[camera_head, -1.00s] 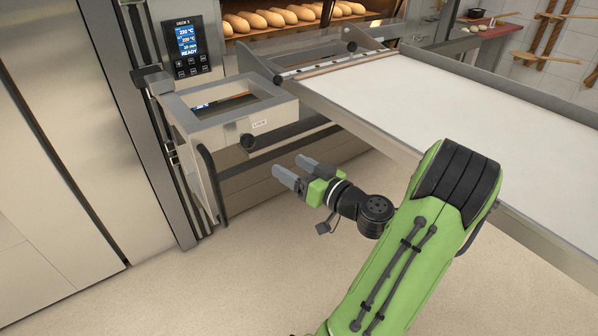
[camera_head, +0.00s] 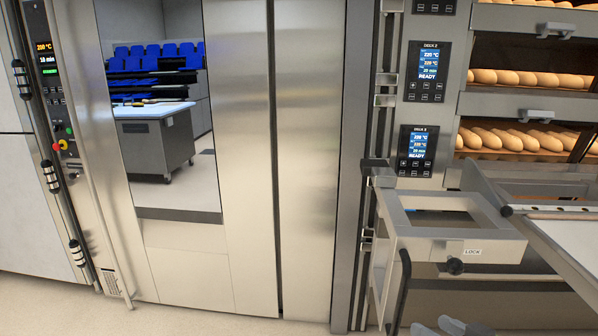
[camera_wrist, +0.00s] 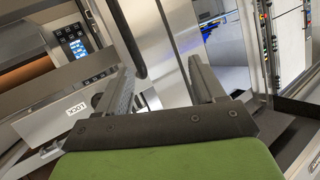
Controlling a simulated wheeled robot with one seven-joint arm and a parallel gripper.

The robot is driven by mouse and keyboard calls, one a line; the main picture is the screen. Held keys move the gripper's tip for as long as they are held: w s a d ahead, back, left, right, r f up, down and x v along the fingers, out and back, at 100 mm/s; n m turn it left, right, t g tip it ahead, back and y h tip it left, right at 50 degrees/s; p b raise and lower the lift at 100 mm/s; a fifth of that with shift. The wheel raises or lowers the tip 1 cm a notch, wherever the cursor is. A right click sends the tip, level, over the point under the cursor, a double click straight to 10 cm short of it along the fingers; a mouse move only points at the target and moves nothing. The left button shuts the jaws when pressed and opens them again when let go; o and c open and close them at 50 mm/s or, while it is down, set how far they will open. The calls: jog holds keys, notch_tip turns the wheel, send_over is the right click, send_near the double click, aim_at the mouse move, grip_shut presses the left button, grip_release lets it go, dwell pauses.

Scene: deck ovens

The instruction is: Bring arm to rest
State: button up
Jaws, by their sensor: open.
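My gripper (camera_wrist: 160,92) shows in the wrist view with its two grey fingers spread apart and nothing between them. In the head view only its grey fingertips (camera_head: 440,326) show at the bottom edge, right of centre, below the metal frame bracket (camera_head: 412,232) with the LOCK label. The rest of my arm is out of the head view. In the wrist view, the LOCK bracket (camera_wrist: 50,122) lies left of the fingers, and a dark vertical handle (camera_wrist: 130,38) stands behind the gap between them.
Deck ovens with loaves (camera_head: 520,140) stand at the right, with control panels (camera_head: 418,150) beside them. A white loader surface (camera_head: 578,240) juts in at the right edge. A tall steel door with a window (camera_head: 250,200) fills the middle. Bare floor (camera_head: 180,318) lies in front of it.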

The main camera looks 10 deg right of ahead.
jog(key=a+f+n+g+y, duration=0.1)
jog(key=a+f+n+g, duration=0.15)
jog(key=a+g, duration=0.6)
jog(key=s+a+r+h, duration=0.2)
jog(key=s+a+h, duration=0.1)
jog(key=s+a, duration=0.5)
jog(key=s+a+r+m+h, duration=0.2)
jog(key=s+r+m, duration=0.15)
jog(key=s, duration=0.35)
notch_tip(320, 180, up, 16)
jog(key=p, duration=1.5)
jog(key=shift+f+n, duration=0.2)
jog(key=shift+n, duration=0.1)
jog(key=shift+w+d, duration=0.1)
